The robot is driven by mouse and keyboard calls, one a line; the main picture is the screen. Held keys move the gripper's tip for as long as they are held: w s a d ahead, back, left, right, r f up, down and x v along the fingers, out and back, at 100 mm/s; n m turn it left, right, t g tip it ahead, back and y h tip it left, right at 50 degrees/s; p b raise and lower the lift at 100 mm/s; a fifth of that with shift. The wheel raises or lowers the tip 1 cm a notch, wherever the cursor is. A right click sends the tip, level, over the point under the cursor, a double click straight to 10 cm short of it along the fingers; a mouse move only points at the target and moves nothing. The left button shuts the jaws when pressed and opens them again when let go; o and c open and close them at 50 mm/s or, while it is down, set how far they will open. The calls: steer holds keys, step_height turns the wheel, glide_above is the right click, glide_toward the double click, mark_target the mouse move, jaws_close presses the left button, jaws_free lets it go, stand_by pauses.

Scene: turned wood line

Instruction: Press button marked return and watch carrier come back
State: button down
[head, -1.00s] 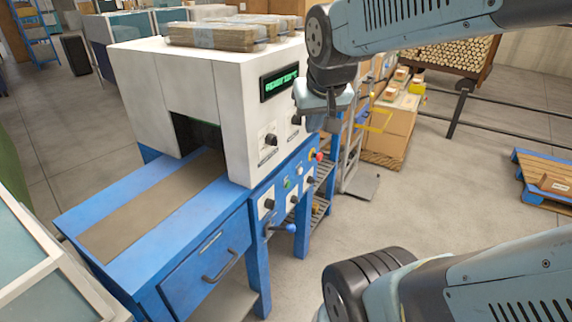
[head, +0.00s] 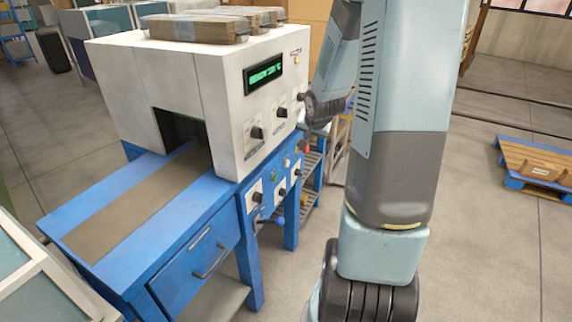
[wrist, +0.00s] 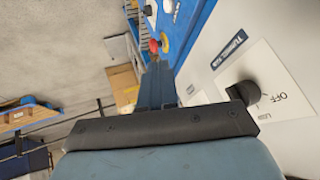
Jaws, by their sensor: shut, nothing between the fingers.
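A white machine housing (head: 160,75) stands on a blue bench (head: 190,235) in the head view. A brown belt strip (head: 130,205) runs out of its dark opening. Knobs and small buttons sit on the blue front panel (head: 268,190); I cannot read which is marked return. A red button (wrist: 153,45) with yellow beside it shows in the wrist view, beyond my fingers. My gripper (wrist: 160,70) is shut and empty, close beside the white panel with a black knob (wrist: 243,92). No carrier shows on the visible belt.
A lit green display (head: 263,73) is on the housing's face, and wrapped packs (head: 200,27) lie on top.

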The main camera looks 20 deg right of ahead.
mark_target(287, 164)
steer(key=w+d+f+m+t+y, duration=0.1)
steer(key=d+f+m+t, duration=0.1)
steer(key=f, duration=0.8)
steer(key=w+d+f+m+t+y, duration=0.1)
steer(key=d+f+m+t, duration=0.1)
steer(key=d+f+m, duration=0.3)
step_height(287, 164, down, 5)
steer(key=shift+w+r+m+y, duration=0.2)
steer(key=shift+m+y, duration=0.1)
steer(key=shift+m, duration=0.2)
steer(key=w+a, duration=0.5)
steer(key=w, duration=0.2)
steer(key=shift+a, duration=0.15)
steer(key=shift+a, duration=0.1)
stand_by(1.4)
steer(key=shift+w+a, duration=0.15)
steer(key=shift+w, duration=0.15)
